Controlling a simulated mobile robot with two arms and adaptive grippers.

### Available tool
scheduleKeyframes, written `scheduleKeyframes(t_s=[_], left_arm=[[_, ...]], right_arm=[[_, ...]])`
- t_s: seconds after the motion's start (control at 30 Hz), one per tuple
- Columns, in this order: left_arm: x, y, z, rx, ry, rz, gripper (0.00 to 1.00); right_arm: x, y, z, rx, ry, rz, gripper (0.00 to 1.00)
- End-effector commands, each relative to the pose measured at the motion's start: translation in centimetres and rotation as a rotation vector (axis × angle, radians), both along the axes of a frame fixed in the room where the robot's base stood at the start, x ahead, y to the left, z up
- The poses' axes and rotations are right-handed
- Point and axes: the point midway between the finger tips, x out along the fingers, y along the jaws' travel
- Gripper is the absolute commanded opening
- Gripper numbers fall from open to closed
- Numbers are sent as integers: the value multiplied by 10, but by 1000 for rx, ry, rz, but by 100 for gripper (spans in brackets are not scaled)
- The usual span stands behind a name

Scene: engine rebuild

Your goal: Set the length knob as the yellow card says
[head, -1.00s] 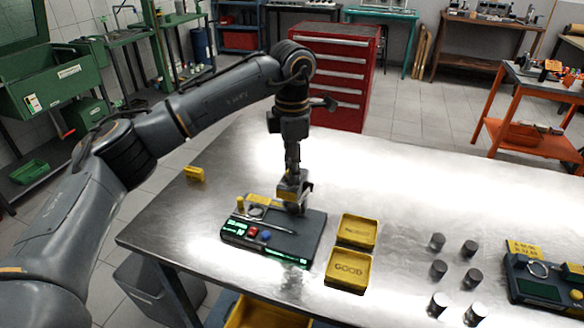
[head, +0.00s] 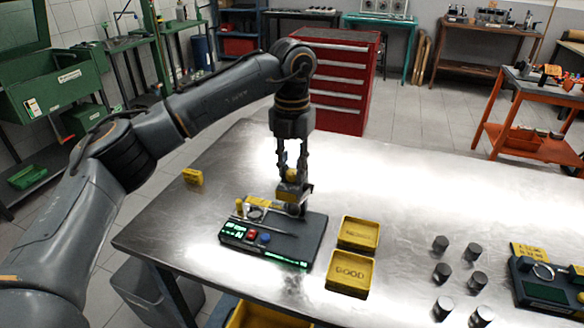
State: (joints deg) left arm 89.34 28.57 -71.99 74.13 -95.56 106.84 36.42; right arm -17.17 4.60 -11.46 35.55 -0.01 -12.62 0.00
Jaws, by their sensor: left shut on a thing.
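The dark device (head: 300,240) with green displays and red and blue buttons sits on the steel table. A yellow knob-like part (head: 291,175) stands at its back right on a yellow and dark mount. My left gripper (head: 292,172) comes down from above, its two fingers shut on this yellow part. The knob's marks and pointer are too small to read, and the fingers partly hide it. A small yellow card (head: 193,177) stands at the table's left edge; its writing is not legible. My right gripper is not in view.
Two yellow trays, one marked GOOD (head: 349,289) and another (head: 358,221) behind it, lie right of the device. Several dark metal cylinders (head: 441,272) stand further right. A second dark device (head: 540,291) is at the right edge. The table's back middle is clear.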

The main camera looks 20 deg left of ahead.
Motion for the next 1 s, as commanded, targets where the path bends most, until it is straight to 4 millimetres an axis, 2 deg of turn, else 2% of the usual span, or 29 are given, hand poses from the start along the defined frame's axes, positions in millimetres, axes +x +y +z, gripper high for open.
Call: scheduleKeyframes(t_s=[0.4, 0.97, 1.0], left_arm=[[0, 0, 0, 0, 0, 187, 0], [0, 0, 0, 0, 0, 213, 0], [0, 0, 0, 0, 0, 213, 33]], right_arm=[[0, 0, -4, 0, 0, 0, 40], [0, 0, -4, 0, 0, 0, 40], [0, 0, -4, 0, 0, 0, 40]])
